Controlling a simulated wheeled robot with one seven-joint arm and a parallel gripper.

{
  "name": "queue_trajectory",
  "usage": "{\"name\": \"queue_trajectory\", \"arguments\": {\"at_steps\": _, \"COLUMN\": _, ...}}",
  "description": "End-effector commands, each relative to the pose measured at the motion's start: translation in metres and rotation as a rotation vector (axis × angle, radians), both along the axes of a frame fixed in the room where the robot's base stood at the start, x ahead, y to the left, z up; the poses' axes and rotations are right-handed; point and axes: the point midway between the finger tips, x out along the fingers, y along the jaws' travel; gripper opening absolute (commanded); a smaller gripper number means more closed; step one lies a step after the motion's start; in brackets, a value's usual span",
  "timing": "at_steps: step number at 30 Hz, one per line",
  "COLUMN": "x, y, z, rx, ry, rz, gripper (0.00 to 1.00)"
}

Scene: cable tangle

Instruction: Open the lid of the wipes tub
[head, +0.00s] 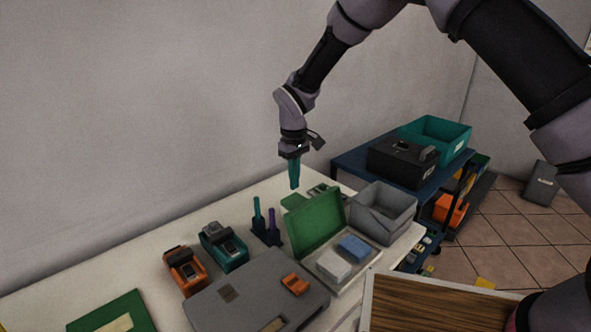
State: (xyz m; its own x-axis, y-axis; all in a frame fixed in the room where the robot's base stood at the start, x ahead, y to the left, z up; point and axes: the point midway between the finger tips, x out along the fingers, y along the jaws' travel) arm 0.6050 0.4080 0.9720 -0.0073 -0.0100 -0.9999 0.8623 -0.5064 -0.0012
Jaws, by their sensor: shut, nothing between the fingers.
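A shallow pale box (357,283) on the white bench has a green lid (316,222) standing raised and tilted back at its rear left edge. It looks like the wipes tub, though I can read no label on it. A white block (333,265) and a blue block (353,247) lie inside it. My gripper (294,186) has teal fingers, pointing down and shut with nothing between them. It appears above and behind the raised lid, apart from it. The small green and grey things behind the lid are partly hidden.
A grey bin (384,212) stands right of the box. A grey case (257,290), a teal device (223,246), an orange device (184,270) and a dark holder with upright tools (266,230) are left. A dark box (401,160) and teal bin (436,138) sit on a cart.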

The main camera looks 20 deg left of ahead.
Motion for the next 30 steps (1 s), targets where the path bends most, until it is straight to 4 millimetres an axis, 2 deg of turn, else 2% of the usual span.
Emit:
{"name": "queue_trajectory", "arguments": {"at_steps": 3, "x": -0.001, "y": -0.001, "z": -0.028, "rx": -0.004, "ry": 0.001, "rz": 0.001, "gripper": 0.00}}
{"name": "queue_trajectory", "arguments": {"at_steps": 6, "x": -0.001, "y": -0.002, "z": -0.043, "rx": -0.002, "ry": 0.000, "rz": 0.000, "gripper": 0.00}}
{"name": "queue_trajectory", "arguments": {"at_steps": 10, "x": -0.012, "y": -0.020, "z": -0.032, "rx": -0.001, "ry": 0.000, "rz": -0.001, "gripper": 0.00}}
{"name": "queue_trajectory", "arguments": {"at_steps": 15, "x": -0.018, "y": -0.031, "z": -0.028, "rx": 0.000, "ry": 0.000, "rz": -0.001, "gripper": 0.00}}
{"name": "queue_trajectory", "arguments": {"at_steps": 30, "x": -0.020, "y": -0.035, "z": -0.022, "rx": 0.000, "ry": -0.001, "rz": -0.001, "gripper": 0.00}}
